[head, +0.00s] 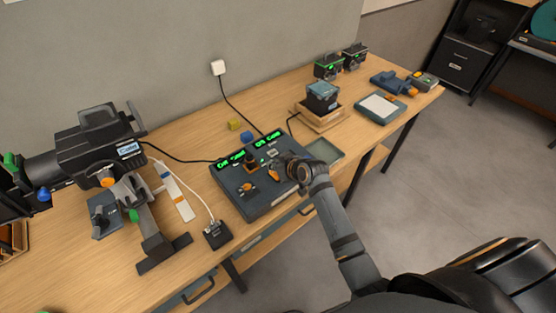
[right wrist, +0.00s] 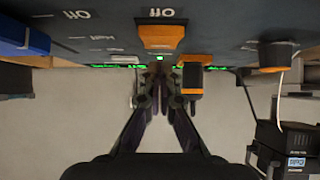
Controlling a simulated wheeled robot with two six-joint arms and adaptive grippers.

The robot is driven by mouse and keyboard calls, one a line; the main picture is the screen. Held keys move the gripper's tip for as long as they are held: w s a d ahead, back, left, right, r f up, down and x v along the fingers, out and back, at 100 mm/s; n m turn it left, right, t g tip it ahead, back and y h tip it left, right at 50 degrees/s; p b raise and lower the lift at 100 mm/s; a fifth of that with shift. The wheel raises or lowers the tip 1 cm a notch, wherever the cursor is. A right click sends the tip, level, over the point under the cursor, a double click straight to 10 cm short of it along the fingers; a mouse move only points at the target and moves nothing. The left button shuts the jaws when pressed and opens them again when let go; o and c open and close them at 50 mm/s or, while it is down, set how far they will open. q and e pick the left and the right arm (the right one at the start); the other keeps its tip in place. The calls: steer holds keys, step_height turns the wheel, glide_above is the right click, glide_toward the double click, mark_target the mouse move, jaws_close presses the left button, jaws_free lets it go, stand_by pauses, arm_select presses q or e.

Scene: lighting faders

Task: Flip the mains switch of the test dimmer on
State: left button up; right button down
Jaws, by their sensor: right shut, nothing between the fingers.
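The test dimmer (head: 234,196) is a dark box on the wooden table in the head view, with green lit displays along its back edge and several orange-marked controls. In the right wrist view its face shows upside down, with an orange-faced black control (right wrist: 160,36) beside an "OFF" label. Another black and orange control (right wrist: 192,80) stands close beside my fingertips. I cannot tell for certain which control is the mains switch. My right gripper (head: 278,168) is over the right part of the dimmer; its shut, empty fingers (right wrist: 160,75) show in the right wrist view. My left gripper is not in view.
A stage lamp (head: 95,145) on a stand is at left, by a small black box (head: 218,234) with a white cable. Yellow (head: 234,125) and blue (head: 246,137) blocks lie behind the dimmer. A tray (head: 325,151) is right of it.

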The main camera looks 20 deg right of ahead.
mark_target(273, 171)
step_height(273, 171, up, 4)
steer(key=shift+f+p, duration=0.1)
steer(key=shift+p, duration=0.9)
arm_select(q)
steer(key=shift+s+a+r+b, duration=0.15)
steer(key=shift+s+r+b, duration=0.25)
steer(key=shift+b, duration=0.8)
arm_select(e)
steer(key=w+r+v, duration=0.1)
steer(key=v, duration=0.8)
steer(key=shift+a+r, duration=0.3)
steer(key=shift+r, duration=0.1)
steer(key=shift+w, duration=0.1)
